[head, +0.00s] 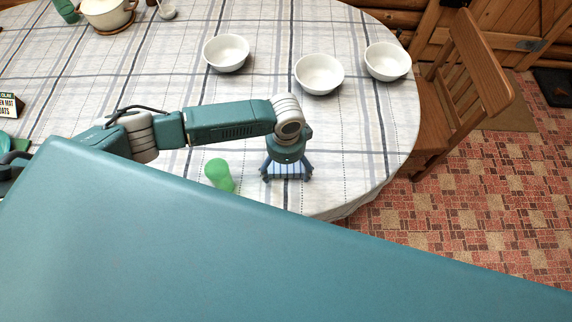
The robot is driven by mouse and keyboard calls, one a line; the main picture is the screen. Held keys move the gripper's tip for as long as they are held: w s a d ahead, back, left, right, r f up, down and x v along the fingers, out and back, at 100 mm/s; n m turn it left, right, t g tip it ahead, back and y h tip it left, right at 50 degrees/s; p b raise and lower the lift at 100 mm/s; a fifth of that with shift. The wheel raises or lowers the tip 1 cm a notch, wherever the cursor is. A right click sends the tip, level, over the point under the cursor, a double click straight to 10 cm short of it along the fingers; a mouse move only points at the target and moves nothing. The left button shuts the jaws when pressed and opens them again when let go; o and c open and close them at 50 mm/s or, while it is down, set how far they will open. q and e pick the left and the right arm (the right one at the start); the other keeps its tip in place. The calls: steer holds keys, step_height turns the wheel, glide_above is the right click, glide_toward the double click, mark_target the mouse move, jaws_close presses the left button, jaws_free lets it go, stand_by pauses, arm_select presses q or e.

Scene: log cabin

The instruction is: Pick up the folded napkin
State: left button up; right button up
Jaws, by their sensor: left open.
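A folded napkin (288,171), light blue with pale stripes, lies on the cloth-covered table (345,150) near its front edge. My left gripper (286,177) points down over it with its fingers open, one on each side of the napkin. The gripper hides part of the napkin, and I cannot tell whether the fingers touch it. My right gripper is not in view.
A green cup (219,174) stands just left of the gripper. White bowls (226,53) (319,74) (387,62) stand farther back. A pot (107,14) is at the far left, a wooden chair (465,85) at the right. My own teal body covers the foreground.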

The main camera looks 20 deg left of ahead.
arm_select(q)
steer(key=shift+c, duration=0.3)
steer(key=c, duration=1.1)
steer(key=shift+c, duration=0.3)
